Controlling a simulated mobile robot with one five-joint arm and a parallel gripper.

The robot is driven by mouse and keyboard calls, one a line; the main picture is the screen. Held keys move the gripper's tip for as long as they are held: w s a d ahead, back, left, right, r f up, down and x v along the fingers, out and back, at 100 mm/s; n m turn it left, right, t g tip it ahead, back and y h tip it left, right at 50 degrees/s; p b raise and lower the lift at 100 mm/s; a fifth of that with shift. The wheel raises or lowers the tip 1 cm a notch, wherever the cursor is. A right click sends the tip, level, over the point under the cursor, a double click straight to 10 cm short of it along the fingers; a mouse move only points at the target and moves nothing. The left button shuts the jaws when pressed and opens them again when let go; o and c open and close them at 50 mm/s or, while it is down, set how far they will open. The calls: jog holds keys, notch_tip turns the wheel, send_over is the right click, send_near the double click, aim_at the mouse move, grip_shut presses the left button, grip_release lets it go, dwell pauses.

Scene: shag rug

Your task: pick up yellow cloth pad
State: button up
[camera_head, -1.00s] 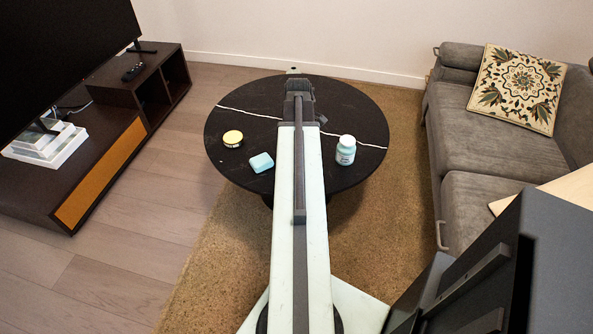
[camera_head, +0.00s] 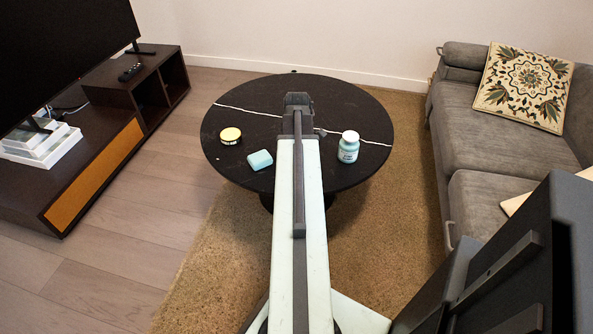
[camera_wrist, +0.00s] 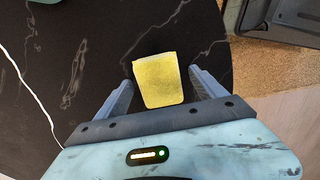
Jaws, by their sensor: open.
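The yellow cloth pad (camera_wrist: 159,79) lies flat on the dark table in the wrist view. My gripper (camera_wrist: 159,88) is open, with one finger to each side of the pad and a gap on both sides. Whether the fingers are down at the pad's height I cannot tell.
A grey sofa (camera_head: 500,143) stands to the right and a dark TV cabinet (camera_head: 95,150) to the left.

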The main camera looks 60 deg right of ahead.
jog(key=c, duration=1.5)
jog(key=shift+o, duration=0.2)
jog(key=shift+r, duration=0.15)
notch_tip(320, 180, up, 10)
jog(key=p, duration=1)
